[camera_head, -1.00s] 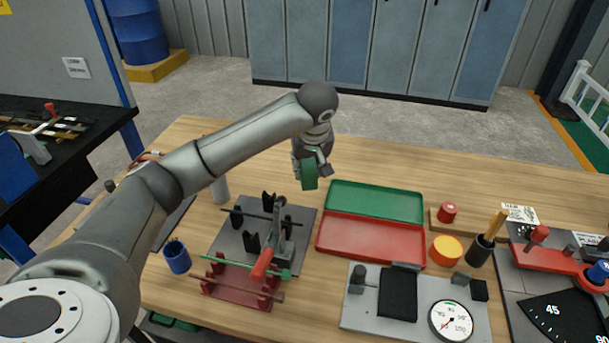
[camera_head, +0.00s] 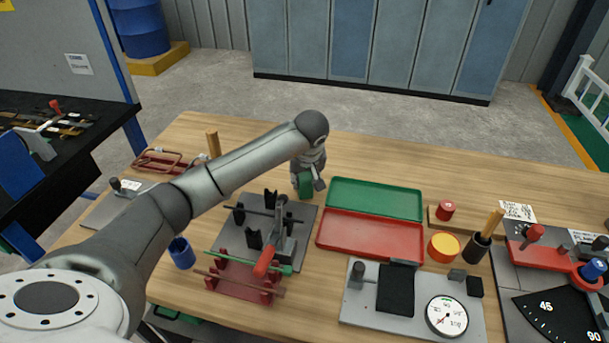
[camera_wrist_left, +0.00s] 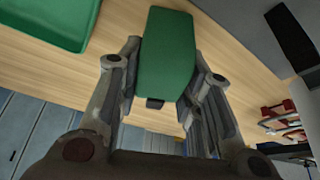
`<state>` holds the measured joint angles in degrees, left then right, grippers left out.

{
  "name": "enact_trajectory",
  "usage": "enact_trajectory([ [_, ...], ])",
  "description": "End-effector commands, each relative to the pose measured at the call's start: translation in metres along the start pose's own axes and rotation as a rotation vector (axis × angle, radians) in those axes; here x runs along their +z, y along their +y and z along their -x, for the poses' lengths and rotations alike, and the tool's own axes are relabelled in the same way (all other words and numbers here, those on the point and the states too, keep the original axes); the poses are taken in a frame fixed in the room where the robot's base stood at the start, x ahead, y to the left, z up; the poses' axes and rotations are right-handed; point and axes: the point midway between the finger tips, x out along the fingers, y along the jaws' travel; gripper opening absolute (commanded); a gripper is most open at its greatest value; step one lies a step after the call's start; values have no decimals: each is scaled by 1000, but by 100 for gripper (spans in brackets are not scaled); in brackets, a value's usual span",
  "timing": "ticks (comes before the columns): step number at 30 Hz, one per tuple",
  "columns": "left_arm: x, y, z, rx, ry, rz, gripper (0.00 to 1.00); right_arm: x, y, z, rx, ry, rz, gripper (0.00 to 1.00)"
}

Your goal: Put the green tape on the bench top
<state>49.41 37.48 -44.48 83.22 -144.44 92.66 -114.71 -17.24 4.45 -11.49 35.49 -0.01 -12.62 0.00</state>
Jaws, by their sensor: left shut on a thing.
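The green tape (camera_head: 305,184) is held by my left gripper (camera_head: 309,182) behind the grey fixture plate and left of the green tray. In the left wrist view the green tape (camera_wrist_left: 166,55) sits between the two fingers of my left gripper (camera_wrist_left: 165,85), which are shut on it. Wood of the bench top (camera_head: 400,165) shows behind the tape in that view; I cannot tell if the tape touches it. My right gripper is not in view.
A green tray (camera_head: 375,198) and a red tray (camera_head: 370,235) lie right of the gripper. The grey fixture plate (camera_head: 232,239) with black posts stands in front. A blue cup (camera_head: 181,253) is at the left. The back of the bench is clear.

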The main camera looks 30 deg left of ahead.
Motion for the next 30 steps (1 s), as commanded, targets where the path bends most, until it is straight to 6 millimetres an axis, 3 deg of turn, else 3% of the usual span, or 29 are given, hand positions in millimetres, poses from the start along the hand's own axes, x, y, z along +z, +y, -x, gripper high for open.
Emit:
enact_trajectory([
  [2,0,0,-3,1,2,0,2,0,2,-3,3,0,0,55],
  [3,1,0,-3,0,1,0,36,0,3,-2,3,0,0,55],
  [8,1,0,-2,0,0,0,55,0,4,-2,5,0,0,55],
  [20,-1,0,3,2,1,0,55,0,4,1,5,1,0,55],
  [23,-2,1,17,3,4,-1,55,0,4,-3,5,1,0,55],
  [30,-1,1,69,4,6,-1,55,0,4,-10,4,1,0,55],
])
